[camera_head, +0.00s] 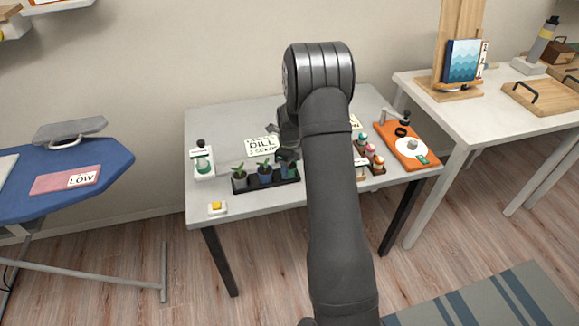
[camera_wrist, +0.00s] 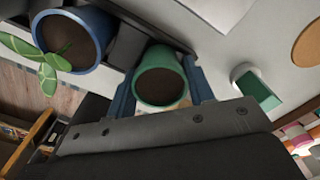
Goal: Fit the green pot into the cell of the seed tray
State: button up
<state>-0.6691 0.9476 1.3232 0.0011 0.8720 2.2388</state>
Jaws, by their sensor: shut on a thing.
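The green pot (camera_wrist: 163,83), filled with dark soil, is between the two blue-grey fingers of my gripper (camera_wrist: 160,96) in the wrist view, and the gripper is shut on it. In the head view the green pot (camera_head: 287,171) shows just under my gripper (camera_head: 287,155), at the right end of the black seed tray (camera_head: 268,187). I cannot tell whether the pot's base is inside the cell or above it. A blue pot (camera_wrist: 88,32) with a seedling stands beside it in the tray; my wrist partly hides the cell.
A grey pot (camera_head: 240,177) with a seedling fills the tray's left end. A "DILL" card (camera_head: 262,143) stands behind. A green-and-white dispenser (camera_head: 203,163) and a yellow button (camera_head: 217,207) are left. Small coloured items and an orange board (camera_head: 408,158) are right.

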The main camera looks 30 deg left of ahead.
aim_at(290, 166)
jog(key=shift+s+d+f, duration=0.1)
jog(key=shift+d+f, duration=0.05)
jog(key=shift+f, duration=0.5)
jog(key=o, duration=1.1)
jog(key=shift+f, duration=0.1)
jog(key=shift+s, duration=0.1)
notch_tip(290, 166, up, 14)
jog(key=shift+w+f, duration=0.2)
notch_tip(290, 166, down, 12)
